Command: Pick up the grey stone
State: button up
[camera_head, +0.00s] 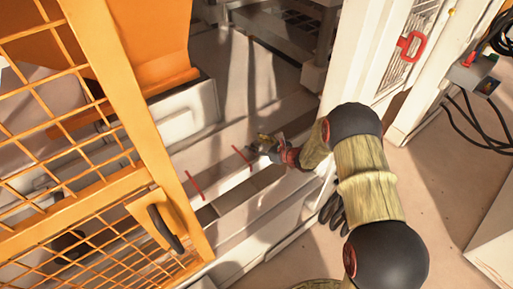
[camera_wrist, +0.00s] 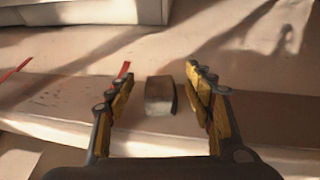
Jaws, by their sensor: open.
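The grey stone (camera_wrist: 160,95) is a small block with a greyish-brown top, lying on a pale ledge in the wrist view. My gripper (camera_wrist: 160,82) is open, with one yellow-and-black finger on each side of the stone and a visible gap to both. The stone sits between the fingers, nearer the middle of the opening, and appears untouched. In the head view my gripper (camera_head: 262,148) reaches in over the ledge beside a red line; the stone cannot be made out there.
An orange mesh gate (camera_head: 120,110) with a black handle (camera_head: 165,228) stands at the left. A white post (camera_head: 345,55) rises close to my arm on the right. A red handle (camera_head: 410,45) is on the white mesh panel. Red lines (camera_head: 194,185) mark the ledge.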

jog(key=c, duration=1.3)
jog(key=shift+r, duration=0.15)
